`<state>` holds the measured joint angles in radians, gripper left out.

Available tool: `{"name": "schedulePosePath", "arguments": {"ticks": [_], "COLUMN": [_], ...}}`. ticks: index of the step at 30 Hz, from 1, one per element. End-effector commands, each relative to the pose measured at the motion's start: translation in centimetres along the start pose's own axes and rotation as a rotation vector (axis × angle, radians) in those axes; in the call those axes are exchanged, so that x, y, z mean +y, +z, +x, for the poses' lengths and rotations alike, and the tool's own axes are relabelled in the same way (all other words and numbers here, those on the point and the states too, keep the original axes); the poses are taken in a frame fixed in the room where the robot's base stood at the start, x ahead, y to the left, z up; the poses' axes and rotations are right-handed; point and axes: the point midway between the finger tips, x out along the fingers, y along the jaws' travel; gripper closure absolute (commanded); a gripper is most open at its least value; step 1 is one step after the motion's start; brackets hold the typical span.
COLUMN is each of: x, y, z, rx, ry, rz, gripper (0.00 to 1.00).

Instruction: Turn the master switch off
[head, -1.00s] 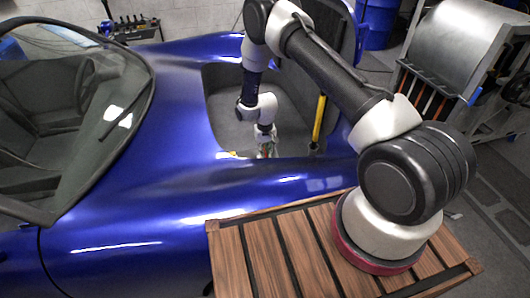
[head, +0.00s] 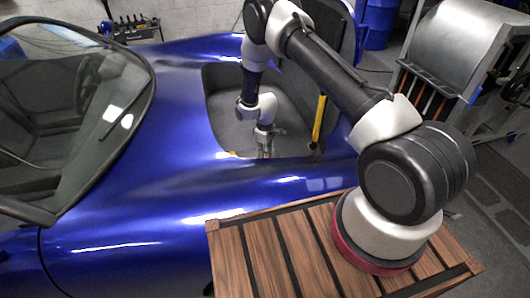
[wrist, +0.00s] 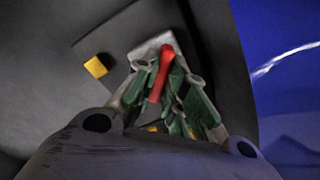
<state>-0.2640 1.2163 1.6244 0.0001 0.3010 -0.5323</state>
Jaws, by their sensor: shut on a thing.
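The master switch shows in the wrist view as a red handle (wrist: 161,73) on a light grey base (wrist: 150,48). The base sits on a dark plate inside the car's open bay. My gripper (wrist: 168,88) has its green-padded fingers around the red handle and is shut on it. In the head view my gripper (head: 266,150) reaches down into the bay, small and near its front edge. The switch itself is too small to make out there.
The blue car body (head: 180,170) surrounds the bay (head: 225,105). A yellow strut (head: 319,118) stands at the bay's right side. A yellow block (wrist: 96,67) lies left of the switch. A metal rack (head: 455,50) stands at the right.

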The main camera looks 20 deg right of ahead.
Motion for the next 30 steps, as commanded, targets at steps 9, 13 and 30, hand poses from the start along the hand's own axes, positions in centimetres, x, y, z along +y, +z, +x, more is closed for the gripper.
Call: {"name": "schedulePosePath", "arguments": {"ticks": [9,13,30], "x": [0.02,0.02,0.03], "y": [-0.01,-0.01,-0.02], "z": [-0.03,-0.03,-0.04], "rx": [0.000,0.000,0.000], "ry": [0.000,0.000,0.001], "rz": [-0.299,-0.417,-0.753], "gripper": [1.00,1.00,1.00]}}
